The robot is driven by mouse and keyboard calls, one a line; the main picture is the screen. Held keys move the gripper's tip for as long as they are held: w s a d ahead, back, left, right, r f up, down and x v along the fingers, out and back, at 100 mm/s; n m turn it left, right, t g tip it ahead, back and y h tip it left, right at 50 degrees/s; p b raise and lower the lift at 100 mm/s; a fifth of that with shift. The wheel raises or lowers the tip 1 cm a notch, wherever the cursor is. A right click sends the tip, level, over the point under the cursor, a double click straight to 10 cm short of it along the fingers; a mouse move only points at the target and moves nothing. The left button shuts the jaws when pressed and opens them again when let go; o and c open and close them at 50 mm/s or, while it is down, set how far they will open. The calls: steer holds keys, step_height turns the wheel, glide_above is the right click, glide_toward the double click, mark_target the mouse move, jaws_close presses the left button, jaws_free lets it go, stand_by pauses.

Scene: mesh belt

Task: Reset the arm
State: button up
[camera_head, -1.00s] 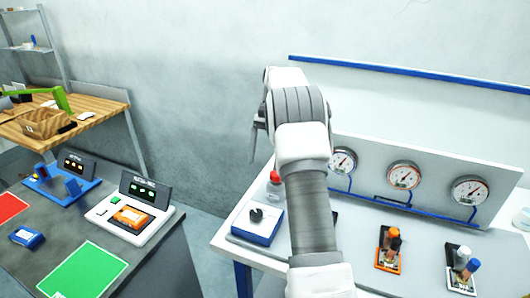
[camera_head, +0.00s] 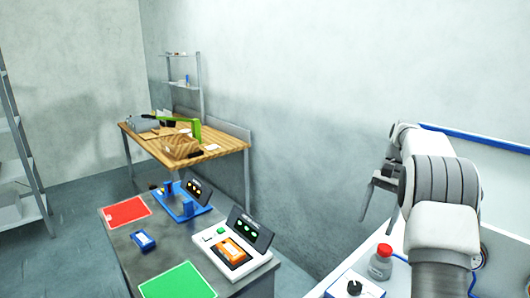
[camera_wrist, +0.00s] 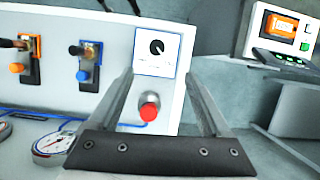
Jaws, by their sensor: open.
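My gripper (camera_head: 376,188) is at the right of the head view, at the end of my raised arm, with its fingers pointing left and down. In the wrist view my gripper (camera_wrist: 160,85) has its two fingers spread apart, and it is open and empty.
A dark table (camera_head: 130,240) holds a red mat (camera_head: 126,212), a green mat (camera_head: 178,283), a blue device (camera_head: 143,240) and a white station with an orange device (camera_head: 232,250). A wooden workbench (camera_head: 225,140) stands behind. Open floor (camera_head: 75,225) lies at the left.

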steer(key=s+a+r+n+t+h, duration=0.2)
steer(key=s+a+r+n+t, duration=0.15)
steer(key=s+a+r, duration=0.85)
steer(key=s+a+f+n+t, duration=0.2)
steer(key=s+a+n, duration=0.1)
steer(key=s, duration=0.5)
steer(key=s+a+f+n+t+h, duration=0.1)
steer(key=s+a+f+n+t, duration=0.1)
steer(key=s, duration=0.7)
steer(key=shift+s+a+f+n, duration=0.15)
steer(key=shift+a+f+n, duration=0.45)
steer(key=shift+a, duration=0.35)
steer(key=shift+r+t, duration=0.1)
steer(key=shift+t, duration=0.15)
steer(key=c, duration=0.5)
steer(key=shift+d, duration=0.15)
